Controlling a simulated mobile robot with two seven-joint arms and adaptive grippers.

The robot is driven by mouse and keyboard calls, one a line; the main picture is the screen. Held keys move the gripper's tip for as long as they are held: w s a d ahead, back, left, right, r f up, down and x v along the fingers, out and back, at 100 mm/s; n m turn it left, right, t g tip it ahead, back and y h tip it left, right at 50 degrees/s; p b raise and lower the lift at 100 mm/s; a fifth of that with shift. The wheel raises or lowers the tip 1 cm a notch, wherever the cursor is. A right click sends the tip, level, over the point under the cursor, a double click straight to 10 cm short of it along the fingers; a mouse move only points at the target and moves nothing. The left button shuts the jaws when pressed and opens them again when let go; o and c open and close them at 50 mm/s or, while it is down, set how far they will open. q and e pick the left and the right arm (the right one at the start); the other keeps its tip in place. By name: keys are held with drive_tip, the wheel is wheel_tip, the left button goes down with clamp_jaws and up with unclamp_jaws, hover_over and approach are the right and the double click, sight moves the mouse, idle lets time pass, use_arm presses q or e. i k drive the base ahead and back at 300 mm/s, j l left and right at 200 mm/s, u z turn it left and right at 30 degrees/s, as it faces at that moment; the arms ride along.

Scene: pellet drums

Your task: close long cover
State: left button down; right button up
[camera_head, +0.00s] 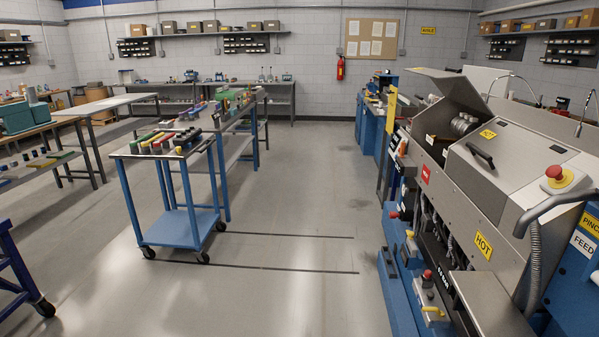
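A grey metal machine stands along the right side. A raised metal cover (452,88) stands tilted up at its far end, with shiny round parts (464,124) showing in the opening below it. A nearer metal cover (522,160) with a black bar handle (481,155) lies down over the machine's top. Which of these two is the long cover I cannot tell for sure. Neither of my grippers shows in this view.
A red stop button (554,173) and a bent grey pipe (560,203) are at the machine's near right. Yellow HOT labels mark its front (483,245). A blue wheeled cart (180,225) stands left of centre. The floor (290,270) between cart and machine is clear.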

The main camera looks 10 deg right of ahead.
sight(455, 87)
drive_tip(key=i+z, duration=0.15)
drive_tip(key=i, duration=0.65)
drive_tip(key=i+j+z, duration=0.15)
drive_tip(key=i, duration=0.65)
